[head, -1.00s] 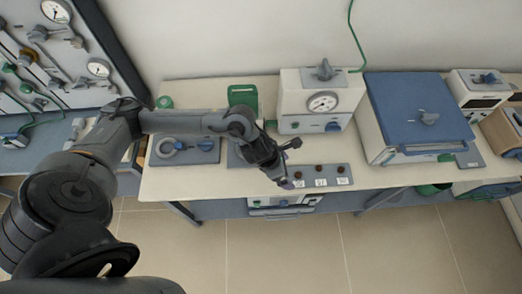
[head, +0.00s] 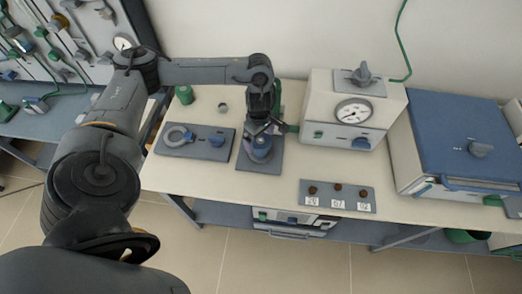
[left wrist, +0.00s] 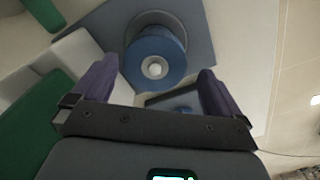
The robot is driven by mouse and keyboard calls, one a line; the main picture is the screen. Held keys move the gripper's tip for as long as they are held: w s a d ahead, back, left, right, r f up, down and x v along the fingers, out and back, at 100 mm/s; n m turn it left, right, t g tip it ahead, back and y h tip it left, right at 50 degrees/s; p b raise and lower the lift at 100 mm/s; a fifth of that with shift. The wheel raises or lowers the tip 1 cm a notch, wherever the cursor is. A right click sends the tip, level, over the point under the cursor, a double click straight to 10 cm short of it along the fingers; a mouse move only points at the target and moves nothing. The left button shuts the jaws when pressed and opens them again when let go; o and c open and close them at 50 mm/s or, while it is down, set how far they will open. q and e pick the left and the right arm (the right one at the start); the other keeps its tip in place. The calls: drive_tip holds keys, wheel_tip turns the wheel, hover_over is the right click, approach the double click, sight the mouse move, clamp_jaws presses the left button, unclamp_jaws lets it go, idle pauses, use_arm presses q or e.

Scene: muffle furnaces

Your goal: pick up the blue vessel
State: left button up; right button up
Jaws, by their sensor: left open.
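The blue vessel (head: 258,150) stands upright on a grey plate (head: 259,167) on the bench, partly hidden by my left gripper in the head view. In the left wrist view the blue vessel (left wrist: 152,50) shows from above as a round blue top with a small white knob, with a grey round part behind it. My left gripper (head: 262,129) is over the vessel, pointing down. In the left wrist view the left gripper (left wrist: 155,85) is open, with the vessel's top just beyond and between the purple fingers. Contact cannot be told. My right gripper is out of view.
A white box with a gauge (head: 345,112) stands close right of the gripper. A panel with a ring and blue knob (head: 195,141) lies to the left. A plate with brown knobs (head: 337,196) lies front right. A blue-topped furnace (head: 465,135) stands far right.

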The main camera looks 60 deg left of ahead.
sight(261, 140)
use_arm(q)
drive_tip(key=shift+w+f, duration=0.15)
drive_tip(key=shift+f, duration=1.25)
drive_tip(key=shift+w+f, duration=0.15)
drive_tip(key=shift+f, duration=1.2)
drive_tip(key=c, duration=1.1)
drive_tip(key=shift+r, duration=0.1)
drive_tip(key=shift+c, duration=1.1)
drive_tip(key=shift+r, duration=0.1)
